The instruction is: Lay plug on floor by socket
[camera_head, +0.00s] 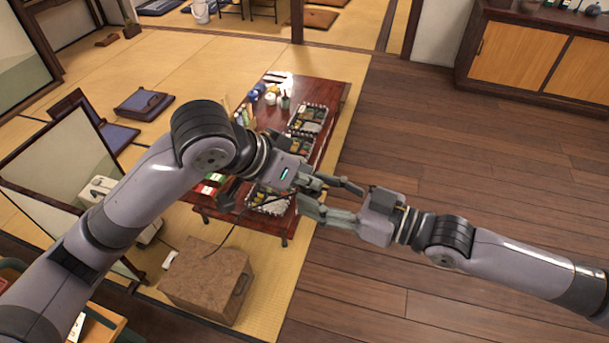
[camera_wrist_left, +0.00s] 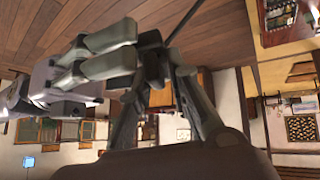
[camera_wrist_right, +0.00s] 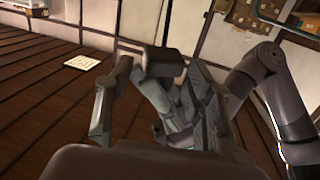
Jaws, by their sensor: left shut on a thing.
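My left gripper (camera_head: 318,184) is shut, and it also shows in the left wrist view (camera_wrist_left: 150,58). A dark cord (camera_head: 232,232) hangs near it towards the cardboard-brown box and shows as a thin line beside the fingertips in the left wrist view (camera_wrist_left: 186,22). I cannot make out a socket.
A low dark-red table (camera_head: 331,100) with lunch boxes and small items stands behind the grippers. A brown box (camera_head: 207,280) stands on the tatami. A framed panel (camera_head: 60,165) stands at left. The wooden floor (camera_head: 440,130) at right is clear up to the cabinet (camera_head: 530,55).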

